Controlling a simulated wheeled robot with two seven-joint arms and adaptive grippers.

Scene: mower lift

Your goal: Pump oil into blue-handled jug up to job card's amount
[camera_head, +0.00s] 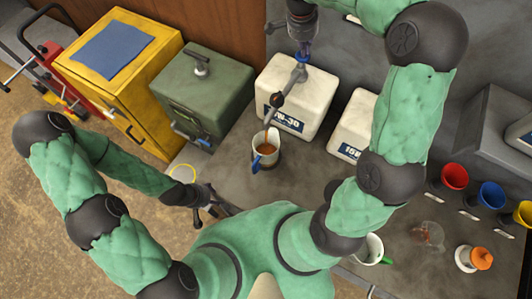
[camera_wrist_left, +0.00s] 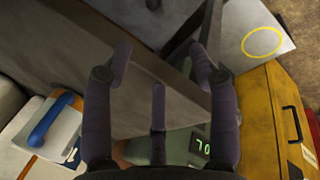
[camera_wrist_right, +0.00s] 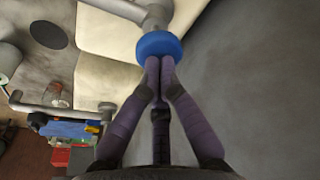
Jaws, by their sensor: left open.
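The blue-handled jug (camera_head: 267,158) stands upright on the bench with brown oil in it. The pump spout (camera_head: 285,88) reaches over its mouth, and a thin brown streak shows between them. The pump rises from the white 5W-30 container (camera_head: 306,92). My right gripper (camera_head: 300,45) is at the pump top; in the right wrist view its fingertips (camera_wrist_right: 160,65) are together against the blue pump disc (camera_wrist_right: 159,46). My left gripper (camera_head: 215,207) is open and empty near the bench's front edge, apart from the jug. I cannot make out a job card.
A second white container (camera_head: 354,120) stands right of the first. A green box (camera_head: 204,88) and a yellow cabinet (camera_head: 118,75) are at left. A green-handled jug (camera_head: 370,247) and a red cup (camera_head: 454,177) are at right. A display reading 70 (camera_wrist_left: 201,145) shows in the left wrist view.

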